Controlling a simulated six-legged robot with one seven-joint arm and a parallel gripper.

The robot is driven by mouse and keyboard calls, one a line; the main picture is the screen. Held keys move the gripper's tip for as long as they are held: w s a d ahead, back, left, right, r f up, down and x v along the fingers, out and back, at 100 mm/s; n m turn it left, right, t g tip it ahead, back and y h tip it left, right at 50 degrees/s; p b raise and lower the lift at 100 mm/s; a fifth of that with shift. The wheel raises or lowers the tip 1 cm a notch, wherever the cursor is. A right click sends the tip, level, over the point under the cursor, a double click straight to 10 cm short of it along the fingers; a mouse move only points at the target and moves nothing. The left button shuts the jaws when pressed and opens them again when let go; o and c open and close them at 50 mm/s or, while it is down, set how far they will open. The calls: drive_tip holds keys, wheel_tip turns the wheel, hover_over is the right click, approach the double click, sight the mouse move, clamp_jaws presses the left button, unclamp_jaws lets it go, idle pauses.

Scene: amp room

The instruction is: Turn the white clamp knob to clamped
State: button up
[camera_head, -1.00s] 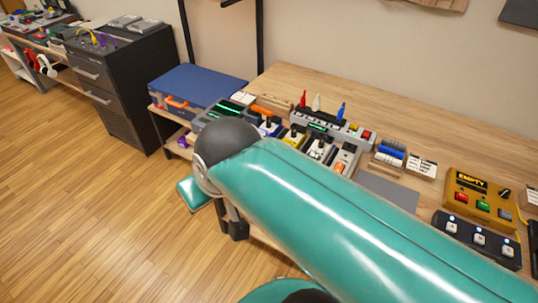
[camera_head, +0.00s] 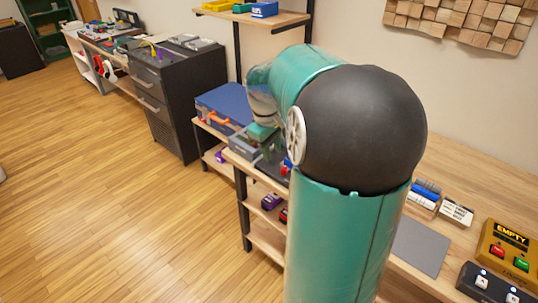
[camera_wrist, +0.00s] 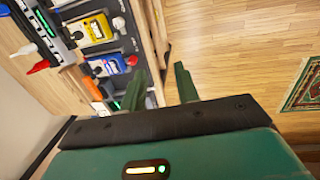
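The knob is well to the left of the fingers, not touched. In the head view my gripper (camera_head: 266,143) shows partly at the bench's left end; my arm hides the row of knobs there.
A yellow device (camera_wrist: 95,30) and a blue device (camera_wrist: 108,64) lie between the knobs and my fingers. In the head view, a blue case (camera_head: 225,103) is beside the bench, a shelf (camera_head: 285,20) is above, and a yellow box marked EMPTY (camera_head: 508,250) is at right. Open floor lies left.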

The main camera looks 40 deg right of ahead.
drive_tip(key=s+d+f+y, duration=0.1)
drive_tip(key=s+d+f, duration=0.1)
drive_tip(key=d, duration=0.5)
drive_tip(key=s+d+f+y, duration=0.1)
drive_tip(key=s+d+f, duration=0.15)
drive_tip(key=d, duration=0.35)
drive_tip(key=f, duration=1.4)
drive_tip(key=shift+w+d+f, duration=0.1)
drive_tip(key=shift+w, duration=0.2)
clamp_jaws()
